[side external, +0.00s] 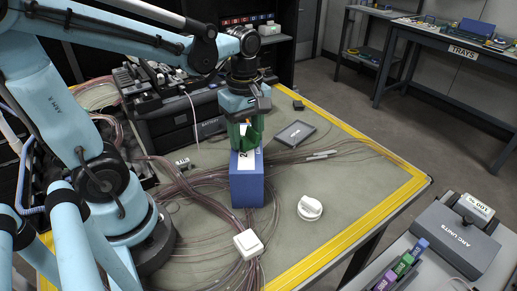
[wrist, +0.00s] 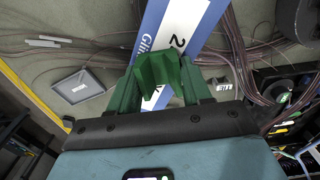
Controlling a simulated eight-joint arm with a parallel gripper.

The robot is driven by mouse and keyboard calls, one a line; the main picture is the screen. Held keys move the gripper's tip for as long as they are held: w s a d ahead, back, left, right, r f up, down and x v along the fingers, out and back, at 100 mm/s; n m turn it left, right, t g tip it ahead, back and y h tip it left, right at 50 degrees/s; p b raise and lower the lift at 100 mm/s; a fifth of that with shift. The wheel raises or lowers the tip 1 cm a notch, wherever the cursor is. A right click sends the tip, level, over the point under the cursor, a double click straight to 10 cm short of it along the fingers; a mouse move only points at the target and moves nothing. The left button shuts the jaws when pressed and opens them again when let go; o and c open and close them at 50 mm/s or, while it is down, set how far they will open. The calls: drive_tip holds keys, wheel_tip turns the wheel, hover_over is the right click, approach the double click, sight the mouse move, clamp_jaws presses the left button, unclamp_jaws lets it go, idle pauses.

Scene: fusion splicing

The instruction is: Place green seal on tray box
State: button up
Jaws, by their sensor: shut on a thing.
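My gripper (side external: 245,128) is at the middle of the bench, pointing down, with its dark green fingers shut on a green seal (side external: 252,136). In the wrist view the seal (wrist: 158,72) is an angular, folded green piece between the fingers of my gripper (wrist: 163,84). A tall blue box (side external: 247,188) with a white label stands upright directly below; I take it as the tray box. In the wrist view the blue box (wrist: 203,18) shows behind the seal, partly hidden by it. I cannot tell whether the seal touches the box top.
Loose fibre cables (side external: 190,190) spread around the box. A white round knob-like piece (side external: 310,207), a white square box (side external: 248,243) and a flat grey tray (side external: 295,134) lie nearby. Black equipment (side external: 180,115) stands behind left. Yellow tape (side external: 345,242) marks the bench edge.

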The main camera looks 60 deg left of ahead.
drive_tip(key=o, duration=1.1)
drive_tip(key=shift+o, duration=0.2)
wheel_tip(320, 180, up, 12)
wheel_tip(320, 180, down, 12)
drive_tip(key=shift+f, duration=0.1)
drive_tip(key=shift+r, duration=0.2)
idle(0.8)
drive_tip(key=shift+r, duration=0.1)
